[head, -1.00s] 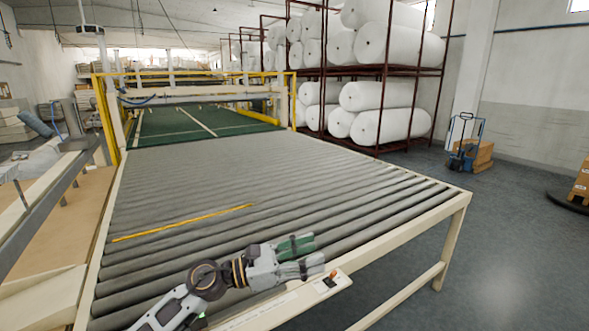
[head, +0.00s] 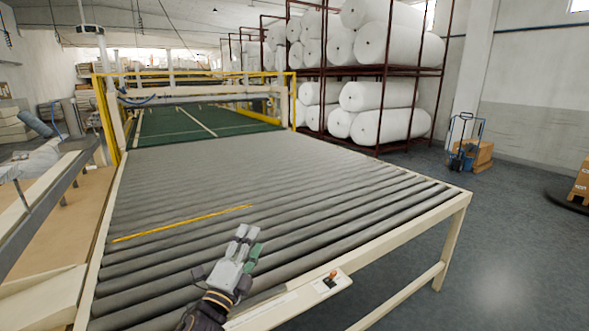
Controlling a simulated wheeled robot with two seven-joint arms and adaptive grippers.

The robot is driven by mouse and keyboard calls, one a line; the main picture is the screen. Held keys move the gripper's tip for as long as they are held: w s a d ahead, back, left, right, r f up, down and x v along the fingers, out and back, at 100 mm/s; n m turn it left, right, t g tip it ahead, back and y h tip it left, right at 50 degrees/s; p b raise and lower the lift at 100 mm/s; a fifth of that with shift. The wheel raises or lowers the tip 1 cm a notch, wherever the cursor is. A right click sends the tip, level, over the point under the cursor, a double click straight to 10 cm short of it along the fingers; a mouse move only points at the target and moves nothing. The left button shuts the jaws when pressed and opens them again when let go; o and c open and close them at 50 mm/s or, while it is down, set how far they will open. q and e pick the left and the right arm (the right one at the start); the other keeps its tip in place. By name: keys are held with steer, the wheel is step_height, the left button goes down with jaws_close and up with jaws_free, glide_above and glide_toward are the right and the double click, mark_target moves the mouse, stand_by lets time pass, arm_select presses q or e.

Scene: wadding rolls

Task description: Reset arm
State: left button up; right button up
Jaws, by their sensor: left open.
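My left gripper (head: 248,243) is over the near part of the grey roller conveyor (head: 300,190), with its fingers pointing up and away in the head view. It is open, and nothing shows between its fingers. My left arm comes in from the bottom edge. My right gripper is not in the head view.
A control box with an orange-red switch (head: 332,276) sits on the conveyor's near edge, right of the gripper. A yellow strip (head: 185,223) lies across the rollers. White wadding rolls (head: 380,95) fill racks behind.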

arm_select(q)
steer(key=s+a+f+n+g+y, duration=0.35)
steer(key=a+f+n, duration=0.2)
steer(key=f, duration=0.35)
steer(key=s+a+f+n+g+y, duration=0.3)
steer(key=a+f+n+g+y, duration=0.1)
steer(key=f+n, duration=0.35)
steer(key=s+a+f+n+g+h, duration=0.1)
steer(key=s+f+n+g, duration=0.25)
steer(key=s+f, duration=0.5)
steer(key=s+f+n+g+h, duration=0.1)
steer(key=s+f+n+g, duration=0.3)
steer(key=s, duration=0.7)
step_height(320, 180, down, 33)
steer(key=s+m+g, duration=0.1)
steer(key=s+g, duration=0.2)
steer(key=s+a+f, duration=0.2)
steer(key=s+f, duration=0.8)
steer(key=s, duration=0.1)
steer(key=s+a+f+g, duration=0.1)
steer(key=s+a+f, duration=0.1)
steer(key=s+f, duration=0.8)
steer(key=shift+s+a+f+y, duration=0.2)
steer(key=shift+s+f+y, duration=0.15)
steer(key=shift+s, duration=0.4)
